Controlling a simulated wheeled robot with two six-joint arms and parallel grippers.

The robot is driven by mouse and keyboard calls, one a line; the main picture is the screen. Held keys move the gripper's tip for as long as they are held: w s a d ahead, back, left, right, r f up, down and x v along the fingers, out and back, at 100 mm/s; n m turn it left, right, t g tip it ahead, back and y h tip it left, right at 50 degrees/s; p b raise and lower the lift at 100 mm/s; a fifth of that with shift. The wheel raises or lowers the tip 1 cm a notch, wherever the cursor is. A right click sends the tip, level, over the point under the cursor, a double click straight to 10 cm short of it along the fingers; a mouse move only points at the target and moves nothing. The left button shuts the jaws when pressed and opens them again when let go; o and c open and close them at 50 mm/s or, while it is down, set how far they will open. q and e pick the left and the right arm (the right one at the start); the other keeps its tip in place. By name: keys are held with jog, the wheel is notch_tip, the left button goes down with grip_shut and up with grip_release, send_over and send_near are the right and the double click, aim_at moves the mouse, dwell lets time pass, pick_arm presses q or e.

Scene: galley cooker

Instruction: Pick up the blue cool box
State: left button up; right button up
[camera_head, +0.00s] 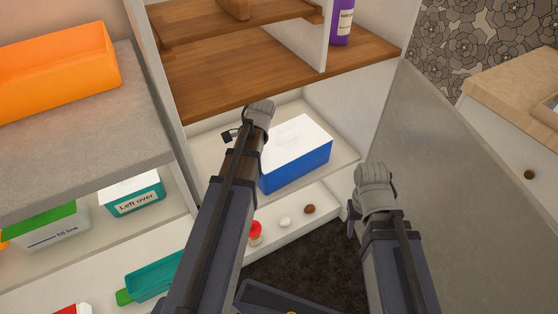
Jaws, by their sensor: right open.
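The blue cool box (300,169) with a white lid sits on a low white shelf inside the open cabinet, below the wooden shelves. My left arm crosses in front of its left end and hides part of it. My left gripper (232,135) is at the left of the box; little of its fingers shows, so I cannot tell whether it is open. My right gripper (352,216) is open, in front of and to the right of the box, apart from it. Its fingers are mostly hidden behind my wrist.
An open grey door (455,190) stands at the right. A white ledge below the box holds a red-topped jar (255,232), an egg (285,222) and a brown item (309,209). A grey counter (85,135) with an orange bin (55,75) is at the left.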

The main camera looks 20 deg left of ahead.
pick_arm(q)
jog(key=c, duration=1.5)
